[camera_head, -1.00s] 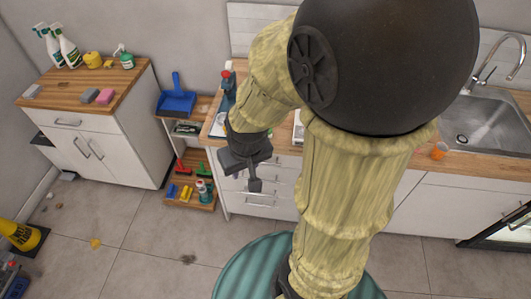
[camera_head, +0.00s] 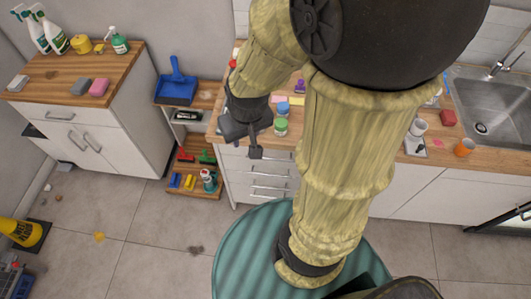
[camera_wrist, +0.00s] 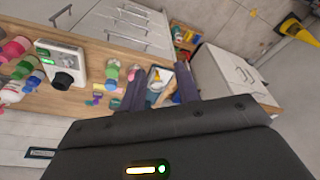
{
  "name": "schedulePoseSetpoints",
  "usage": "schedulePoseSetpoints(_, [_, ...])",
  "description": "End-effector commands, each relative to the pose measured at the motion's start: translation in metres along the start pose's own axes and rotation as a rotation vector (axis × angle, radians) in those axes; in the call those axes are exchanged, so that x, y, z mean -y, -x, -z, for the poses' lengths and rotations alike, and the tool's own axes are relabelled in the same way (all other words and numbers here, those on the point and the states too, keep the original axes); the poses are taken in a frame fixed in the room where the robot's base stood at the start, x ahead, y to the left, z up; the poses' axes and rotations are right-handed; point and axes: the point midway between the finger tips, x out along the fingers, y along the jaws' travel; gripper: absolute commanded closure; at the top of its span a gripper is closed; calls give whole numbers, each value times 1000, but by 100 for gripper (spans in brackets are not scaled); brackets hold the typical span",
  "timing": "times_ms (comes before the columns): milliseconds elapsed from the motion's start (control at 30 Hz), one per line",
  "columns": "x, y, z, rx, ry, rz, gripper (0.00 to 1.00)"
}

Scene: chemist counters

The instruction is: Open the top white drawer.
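A stack of white drawers (camera_head: 237,176) with metal bar handles stands under the wooden counter, right of the low shelf. Its upper front is partly hidden by my gripper in the head view. The stack also shows at the top of the wrist view (camera_wrist: 127,32), tilted, its fronts flush and closed. Another white cabinet (camera_head: 85,132) at the left has a closed top drawer with one handle. My gripper (camera_head: 245,141) appears over the counter's front edge by the stack, touching no handle that I can see. Its fingers are apart and empty in the wrist view (camera_wrist: 160,92).
The wooden counter (camera_wrist: 60,97) carries bottles, jars and a white device (camera_wrist: 62,62). A low shelf (camera_head: 190,185) with a blue dustpan (camera_head: 176,85) stands left of the drawers. Grey floor before the cabinets is mostly clear.

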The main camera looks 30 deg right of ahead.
Motion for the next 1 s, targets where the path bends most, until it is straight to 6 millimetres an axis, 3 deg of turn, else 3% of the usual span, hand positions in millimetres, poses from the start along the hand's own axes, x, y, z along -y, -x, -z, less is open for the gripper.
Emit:
schedulePoseSetpoints(333, [0, -2, -1, 4, 8, 0, 68])
schedulePoseSetpoints(467, [3, -19, -6, 44, 102, -6, 68])
schedulePoseSetpoints(667, [8, -82, -28, 227, 509, -24, 68])
schedulePoseSetpoints(1000, [0, -192, -56, 689, 1426, -16, 68])
